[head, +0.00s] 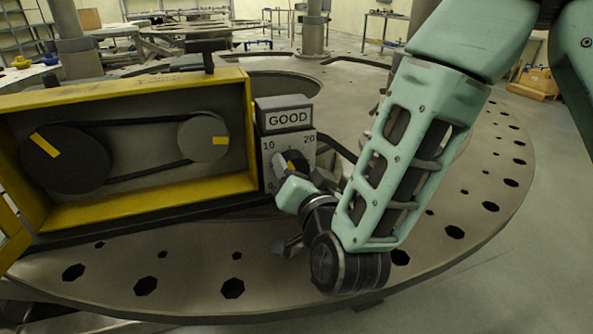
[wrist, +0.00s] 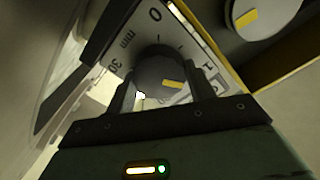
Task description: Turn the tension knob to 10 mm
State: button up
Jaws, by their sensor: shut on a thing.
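The tension knob (wrist: 150,66) is a dark round knob with a yellow mark, set on a pale scale plate (head: 269,157). In the head view the plate shows 0, 10 and 20; in the wrist view 0, mm and 30 are readable. My gripper (wrist: 160,84) is shut on the knob, one dark finger on each side. In the wrist view the yellow mark points right and downward, away from 0; its exact reading is unclear. In the head view my gripper (head: 300,178) covers most of the knob.
A box with a GOOD sign (head: 289,118) stands above the scale. The round plate with holes (head: 190,270) is clear in front.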

jog(key=o, duration=1)
jog(key=shift+c, duration=0.2)
jog(key=shift+s, duration=0.1)
